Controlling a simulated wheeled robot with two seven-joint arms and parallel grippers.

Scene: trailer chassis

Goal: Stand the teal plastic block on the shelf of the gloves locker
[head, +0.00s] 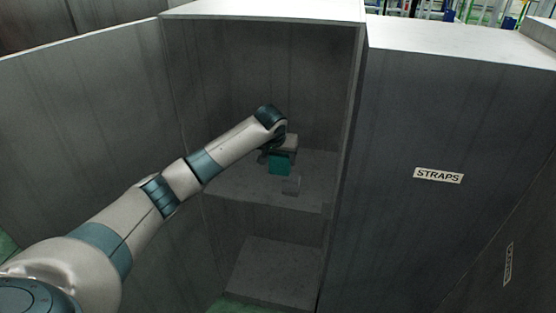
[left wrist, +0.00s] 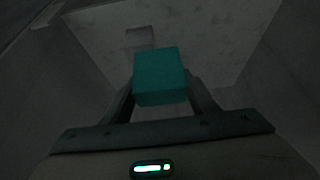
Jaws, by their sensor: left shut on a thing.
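The teal plastic block (head: 280,163) is inside the open locker, above or at its upper shelf (head: 240,188). My left gripper (head: 277,150) reaches into the locker and is shut on the block. In the left wrist view the block (left wrist: 160,76) sits between the two fingers (left wrist: 160,100), with the pale shelf surface (left wrist: 210,40) beyond it. I cannot tell whether the block touches the shelf. No gloves label is readable on the open locker. My right gripper is not in view.
A lower compartment (head: 275,268) is below. A closed locker labelled STRAPS (head: 438,175) is on the right. Bare shelf lies to the left.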

